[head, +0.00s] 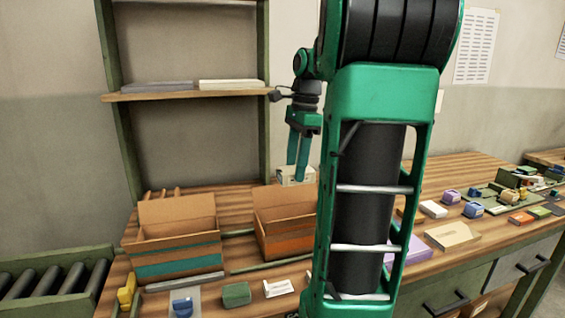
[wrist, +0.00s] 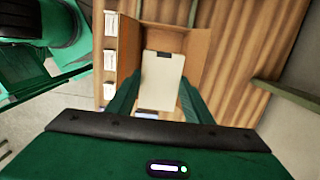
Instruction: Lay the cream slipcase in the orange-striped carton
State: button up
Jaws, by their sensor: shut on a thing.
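The cream slipcase (wrist: 162,82) is between my gripper's fingers in the wrist view, with a small dark mark near its far end. My gripper (head: 298,178) is shut on it. In the head view the slipcase (head: 284,177) shows partly behind the fingers, above the back of the orange-striped carton. The orange-striped carton (head: 288,243) stands open on the table, its right part hidden by my arm. In the wrist view an open carton (wrist: 199,46) lies beneath and around the slipcase; its stripe does not show there. I cannot tell the exact height of the slipcase above the carton floor.
A teal-striped carton (head: 178,264) stands open to the left. A green box (head: 236,294) and a white card (head: 278,288) lie in front. A shelf (head: 180,92) with flat cases is behind. A tan box (head: 452,236) and several small items lie right.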

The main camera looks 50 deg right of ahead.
jog(key=shift+d+f, duration=0.1)
jog(key=shift+f, duration=0.7)
jog(key=shift+s+f, duration=0.1)
jog(key=shift+f, duration=8.35)
jog(key=shift+f, duration=0.7)
jog(key=o, duration=1.1)
jog(key=shift+r, duration=8.55)
